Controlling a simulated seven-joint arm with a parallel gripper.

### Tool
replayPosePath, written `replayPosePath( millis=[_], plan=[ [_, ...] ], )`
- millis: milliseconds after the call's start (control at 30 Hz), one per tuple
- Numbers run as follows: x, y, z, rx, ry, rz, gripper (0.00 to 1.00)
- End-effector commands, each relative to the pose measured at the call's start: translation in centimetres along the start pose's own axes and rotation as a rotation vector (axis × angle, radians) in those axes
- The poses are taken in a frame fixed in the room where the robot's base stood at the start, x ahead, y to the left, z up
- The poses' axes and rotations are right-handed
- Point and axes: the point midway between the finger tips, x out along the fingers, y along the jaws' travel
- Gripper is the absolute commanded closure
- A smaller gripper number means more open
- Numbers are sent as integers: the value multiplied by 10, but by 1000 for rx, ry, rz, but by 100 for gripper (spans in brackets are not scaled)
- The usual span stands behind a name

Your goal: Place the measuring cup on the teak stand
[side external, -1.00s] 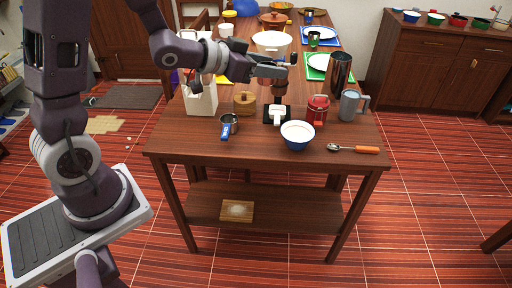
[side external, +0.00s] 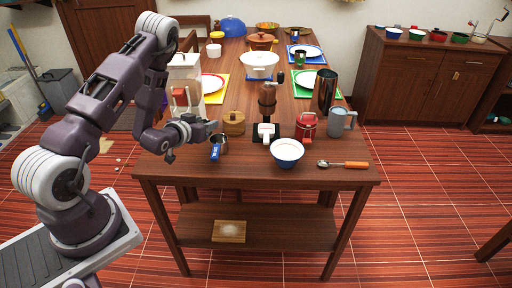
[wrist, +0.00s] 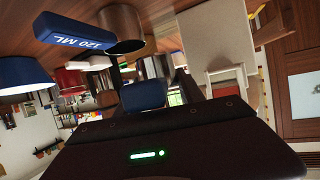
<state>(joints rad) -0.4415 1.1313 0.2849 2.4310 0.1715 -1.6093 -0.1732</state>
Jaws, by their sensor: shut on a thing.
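The measuring cup (side external: 221,141) is a small metal cup at the front left of the table, its blue handle pointing to the front edge. In the wrist view the cup (wrist: 122,30) is at the top, its handle marked 120 ML. My gripper (side external: 210,128) reaches in from the left at the cup, low over the table. It is shut on the cup, as far as I can tell; the contact is unclear. A blue patch (wrist: 142,95) before the gripper is unclear. A flat wooden block with a pale top, apparently the teak stand (side external: 217,238), lies on the lower shelf.
A wooden lidded pot (side external: 234,123) stands close behind the cup. To the right are a brown grinder (side external: 267,97), a blue bowl (side external: 287,153), a red canister (side external: 305,127) and a grey mug (side external: 342,122). The shelf (side external: 290,226) beside the block is clear.

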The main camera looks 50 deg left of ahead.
Motion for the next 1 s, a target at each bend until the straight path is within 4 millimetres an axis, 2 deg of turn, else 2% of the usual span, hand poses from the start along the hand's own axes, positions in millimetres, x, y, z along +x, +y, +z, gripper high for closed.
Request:
replayPosePath(
  millis=[33, 67, 200, 300, 433, 600, 933, 967, 1000],
  plan=[
    [4, -16, 18, -18, -7, -45, 97],
    [5, -25, 26, -29, -7, -70, 97],
    [16, -63, 34, -91, -3, -212, 97],
    [18, -79, 38, -114, -6, -267, 97],
    [21, -85, 47, -124, -8, -289, 97],
    [29, -84, 68, -124, -9, -288, 97],
    [31, -83, 70, -123, -7, -286, 97],
    [31, -83, 70, -124, -7, -286, 49],
    [31, -83, 70, -124, -7, -286, 41]
  ],
)
